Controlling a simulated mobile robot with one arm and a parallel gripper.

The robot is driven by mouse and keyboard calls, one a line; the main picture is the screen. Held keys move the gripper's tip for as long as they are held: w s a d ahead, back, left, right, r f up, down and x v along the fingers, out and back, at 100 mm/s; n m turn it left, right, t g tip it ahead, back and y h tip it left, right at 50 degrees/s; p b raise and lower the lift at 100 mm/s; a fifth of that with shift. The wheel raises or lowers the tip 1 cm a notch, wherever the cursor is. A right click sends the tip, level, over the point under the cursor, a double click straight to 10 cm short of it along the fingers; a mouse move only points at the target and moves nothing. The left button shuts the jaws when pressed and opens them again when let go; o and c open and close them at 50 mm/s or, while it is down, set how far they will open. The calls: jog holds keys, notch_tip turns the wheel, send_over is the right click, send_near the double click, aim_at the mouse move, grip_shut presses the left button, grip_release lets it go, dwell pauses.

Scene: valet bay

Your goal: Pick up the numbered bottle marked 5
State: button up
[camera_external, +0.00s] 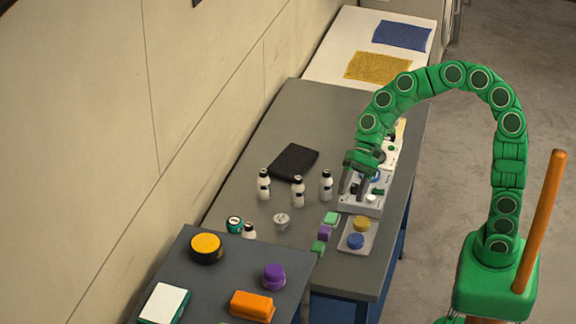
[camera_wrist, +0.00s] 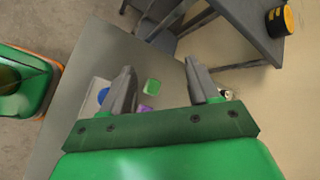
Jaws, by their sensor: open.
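Several small white bottles with black caps and dark bands stand on the grey table in the external view: a left one (camera_external: 264,187), a middle one (camera_external: 298,193), a right one (camera_external: 326,187) and a near one (camera_external: 249,231), partly hidden by the nearer table. Their numbers are too small to read, so I cannot tell which is marked 5. My gripper (camera_external: 353,189) is open, just right of the right bottle and over the white panel. In the wrist view my gripper (camera_wrist: 158,68) holds nothing between its fingers.
A black flat pad (camera_external: 293,161) lies behind the bottles. A white-topped jar (camera_external: 282,221), green block (camera_external: 331,218), purple block (camera_external: 324,233) and tray (camera_external: 346,247) are nearer. The white panel (camera_external: 346,208) with knobs is under my gripper. A wall borders the left.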

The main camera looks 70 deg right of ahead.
jog(key=w+d+f+m+t+y, duration=0.15)
jog(key=w+m, duration=0.25)
jog(key=w, duration=0.5)
jog(key=m+t+h, duration=0.2)
jog(key=m+t, duration=0.5)
jog(key=m, duration=0.7)
send_near(264, 174)
notch_tip(264, 174, down, 3)
jog(key=w, duration=0.2)
jog(key=shift+r+x, duration=0.2)
jog(key=shift+x, duration=1.7)
jog(key=shift+r+x, duration=0.2)
jog(key=shift+x, duration=1.7)
jog(key=shift+w+a, duration=0.1)
grip_shut()
